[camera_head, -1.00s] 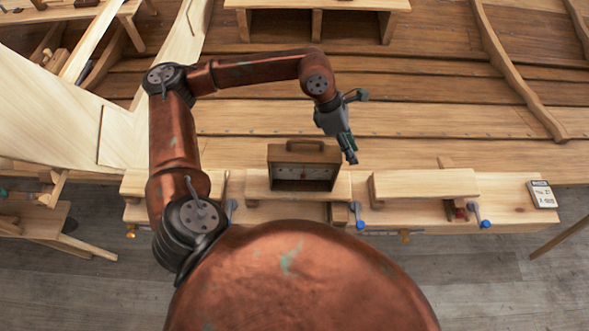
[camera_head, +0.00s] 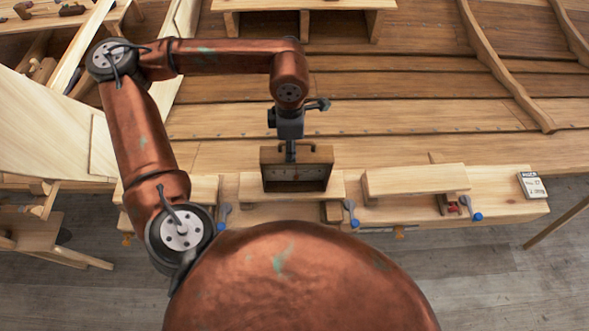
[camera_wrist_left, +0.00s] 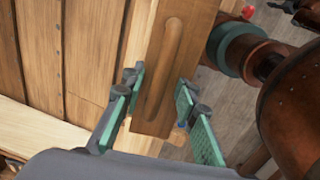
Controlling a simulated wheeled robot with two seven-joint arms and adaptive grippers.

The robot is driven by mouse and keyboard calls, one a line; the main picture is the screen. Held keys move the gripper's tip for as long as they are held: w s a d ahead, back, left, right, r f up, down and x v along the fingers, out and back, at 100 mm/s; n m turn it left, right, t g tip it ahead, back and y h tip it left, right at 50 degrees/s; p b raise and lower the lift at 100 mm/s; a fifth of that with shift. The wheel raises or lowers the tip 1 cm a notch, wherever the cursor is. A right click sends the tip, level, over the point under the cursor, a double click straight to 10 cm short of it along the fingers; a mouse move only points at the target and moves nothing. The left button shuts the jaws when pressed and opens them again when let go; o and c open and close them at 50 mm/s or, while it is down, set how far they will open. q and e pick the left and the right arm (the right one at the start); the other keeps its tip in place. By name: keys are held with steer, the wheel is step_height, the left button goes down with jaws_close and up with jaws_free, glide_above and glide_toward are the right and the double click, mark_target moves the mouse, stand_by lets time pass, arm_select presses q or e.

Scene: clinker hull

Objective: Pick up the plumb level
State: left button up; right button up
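The plumb level (camera_head: 296,184) is a wooden frame with a dark opening and a marked scale inside, standing upright on a block on the workbench. My left gripper (camera_head: 291,150) is right above it, pointing down at its top. In the left wrist view, the level's grooved wooden top (camera_wrist_left: 172,60) lies between the two green-padded fingers of the left gripper (camera_wrist_left: 158,92). The fingers are apart, one on each side of the wood, with gaps visible. My right gripper is not in view.
Another wooden block (camera_head: 415,181) lies to the right on the workbench (camera_head: 510,208), with blue-tipped clamp handles (camera_head: 477,216) along the front edge. A small white calendar-like card (camera_head: 532,185) is at the right end. Hull planking (camera_head: 400,115) rises behind.

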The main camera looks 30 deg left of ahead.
mark_target(296, 167)
arm_select(q)
step_height(296, 167, down, 7)
steer(key=p, duration=0.2)
steer(key=shift+w+d+r+p, duration=0.15)
steer(key=shift+w+p, duration=0.15)
steer(key=shift+w, duration=0.1)
steer(key=shift+c, duration=0.5)
jaws_close()
steer(key=shift+r, duration=0.1)
